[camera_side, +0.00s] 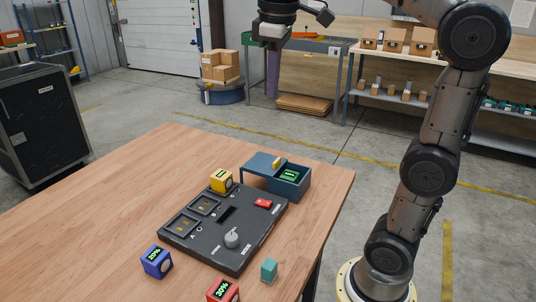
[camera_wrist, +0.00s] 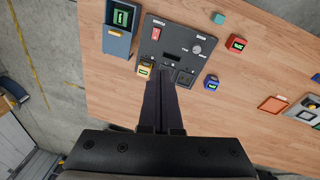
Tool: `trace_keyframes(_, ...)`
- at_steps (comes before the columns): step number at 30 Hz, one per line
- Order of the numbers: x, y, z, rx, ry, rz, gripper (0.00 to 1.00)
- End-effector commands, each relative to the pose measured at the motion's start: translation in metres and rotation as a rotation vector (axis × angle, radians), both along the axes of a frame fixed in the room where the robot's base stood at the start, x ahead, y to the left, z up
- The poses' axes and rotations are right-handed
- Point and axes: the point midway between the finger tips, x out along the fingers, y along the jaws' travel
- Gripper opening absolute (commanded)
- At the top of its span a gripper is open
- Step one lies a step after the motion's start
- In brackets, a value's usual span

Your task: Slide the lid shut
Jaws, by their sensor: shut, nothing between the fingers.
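A blue box (camera_side: 293,190) stands at the far right part of the table, and it also shows in the wrist view (camera_wrist: 133,20). Its flat blue lid (camera_side: 260,162), with a small yellow-orange handle (camera_side: 278,162), is slid to the left. The right part of the box is uncovered. A green-marked block (camera_side: 289,175) shows inside it. In the wrist view the lid (camera_wrist: 115,47) covers the lower end. My gripper (camera_side: 272,38) is high above the table, apart from the box. Its fingers (camera_wrist: 164,82) are shut and empty.
A dark control panel (camera_side: 232,246) lies beside the box. A yellow block (camera_side: 221,181) stands at its edge near the box. Blue (camera_side: 156,261), red (camera_side: 223,291) and teal (camera_side: 269,270) blocks stand around it. The table's left part (camera_side: 90,220) is clear.

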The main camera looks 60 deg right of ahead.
Motion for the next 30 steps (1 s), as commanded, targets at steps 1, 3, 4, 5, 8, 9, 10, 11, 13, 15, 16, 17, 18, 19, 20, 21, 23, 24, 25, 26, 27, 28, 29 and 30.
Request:
trace_keyframes(1, 0.018, -0.009, 0.001, -0.002, 0.032, -0.008, 0.00)
trace_keyframes(3, 0.038, -0.020, 0.003, -0.004, 0.072, -0.017, 0.00)
trace_keyframes(4, 0.046, -0.025, 0.002, -0.004, 0.090, -0.021, 0.00)
trace_keyframes(5, 0.055, -0.030, 0.001, -0.004, 0.107, -0.025, 0.00)
trace_keyframes(8, 0.082, -0.049, -0.007, -0.002, 0.162, -0.043, 0.00)
trace_keyframes(9, 0.092, -0.056, -0.012, 0.000, 0.183, -0.050, 0.00)
trace_keyframes(10, 0.100, -0.062, -0.016, 0.002, 0.199, -0.057, 0.00)
trace_keyframes(11, 0.107, -0.068, -0.021, 0.005, 0.215, -0.063, 0.00)
trace_keyframes(13, 0.124, -0.083, -0.034, 0.011, 0.253, -0.080, 0.00)
trace_keyframes(15, 0.139, -0.098, -0.051, 0.018, 0.288, -0.098, 0.00)
trace_keyframes(16, 0.145, -0.105, -0.059, 0.021, 0.302, -0.107, 0.00)
trace_keyframes(17, 0.152, -0.112, -0.068, 0.024, 0.316, -0.115, 0.00)
trace_keyframes(18, 0.159, -0.121, -0.080, 0.030, 0.336, -0.128, 0.00)
trace_keyframes(19, 0.164, -0.128, -0.090, 0.034, 0.349, -0.138, 0.00)
trace_keyframes(20, 0.169, -0.134, -0.100, 0.037, 0.361, -0.148, 0.00)
trace_keyframes(21, 0.175, -0.143, -0.114, 0.043, 0.375, -0.160, 0.00)
trace_keyframes(23, 0.182, -0.155, -0.134, 0.049, 0.395, -0.177, 0.00)
trace_keyframes(24, 0.185, -0.161, -0.147, 0.055, 0.409, -0.185, 0.00)
trace_keyframes(25, 0.186, -0.165, -0.157, 0.061, 0.422, -0.191, 0.00)
trace_keyframes(26, 0.187, -0.169, -0.166, 0.066, 0.435, -0.197, 0.00)
trace_keyframes(27, 0.187, -0.173, -0.176, 0.072, 0.452, -0.203, 0.00)
trace_keyframes(28, 0.187, -0.175, -0.183, 0.077, 0.465, -0.206, 0.00)
trace_keyframes(29, 0.187, -0.177, -0.188, 0.081, 0.475, -0.210, 0.00)
trace_keyframes(30, 0.186, -0.179, -0.193, 0.085, 0.485, -0.214, 0.00)
